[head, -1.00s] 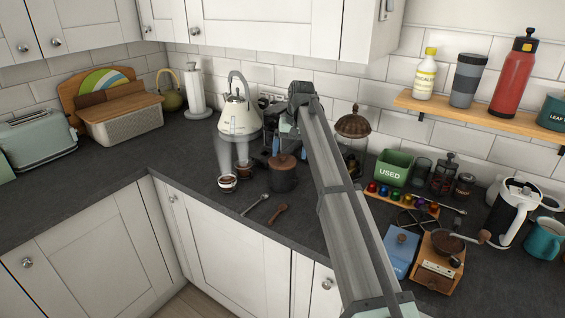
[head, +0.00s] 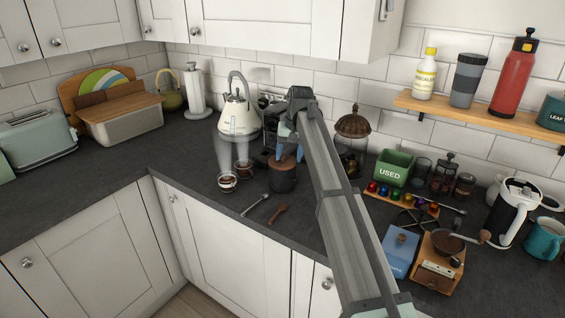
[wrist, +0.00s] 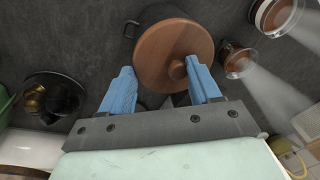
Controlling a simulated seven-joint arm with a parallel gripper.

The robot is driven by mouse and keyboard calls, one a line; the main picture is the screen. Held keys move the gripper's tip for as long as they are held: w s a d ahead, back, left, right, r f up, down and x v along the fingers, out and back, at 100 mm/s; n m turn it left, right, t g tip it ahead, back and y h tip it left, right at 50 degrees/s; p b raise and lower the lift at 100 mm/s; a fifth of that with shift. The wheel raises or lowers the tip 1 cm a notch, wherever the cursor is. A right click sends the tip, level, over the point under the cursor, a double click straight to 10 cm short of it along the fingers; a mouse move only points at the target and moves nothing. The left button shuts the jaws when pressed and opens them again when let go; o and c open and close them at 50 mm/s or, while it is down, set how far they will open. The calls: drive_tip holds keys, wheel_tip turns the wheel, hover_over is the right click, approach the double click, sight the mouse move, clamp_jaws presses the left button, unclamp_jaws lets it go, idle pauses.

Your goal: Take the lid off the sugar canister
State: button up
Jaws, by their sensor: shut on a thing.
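The sugar canister (head: 282,183) is a dark round pot standing on the worktop near the front edge, right of two glass cups. Its round wooden lid (wrist: 160,50) sits on top and has a small knob (wrist: 177,68). My gripper (wrist: 160,70) has blue fingers and is shut on the lid. In the wrist view the right finger overlaps the lid beside the knob and the left finger is at the lid's left edge. The exact contact is hard to see. In the head view the fingers (head: 287,152) are at lid height, partly hiding the lid.
Two glass cups (head: 228,182) of dark liquid stand close to the left of the canister, with a cream kettle (head: 238,117) behind. A spoon (head: 255,204) and a wooden-handled tool (head: 278,213) lie in front. A glass jar with a brown domed lid (head: 352,122) stands right.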

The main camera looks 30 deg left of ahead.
drive_tip(key=shift+r, duration=0.65)
wheel_tip(320, 180, up, 2)
drive_tip(key=shift+r, duration=0.25)
drive_tip(key=s, duration=1.7)
drive_tip(key=w, duration=0.4)
drive_tip(key=w+a, duration=0.1)
drive_tip(key=w, duration=0.3)
drive_tip(key=w+f, duration=0.1)
drive_tip(key=w, duration=0.3)
drive_tip(key=shift+w+a, duration=0.15)
drive_tip(key=shift+a, duration=0.1)
hover_over(304, 171)
wheel_tip(304, 171, down, 2)
drive_tip(key=shift+d+f, duration=0.2)
drive_tip(key=shift+f, duration=2.35)
drive_tip(key=shift+d+f, duration=0.15)
drive_tip(key=shift+f, duration=2.35)
drive_tip(key=shift+f, duration=0.1)
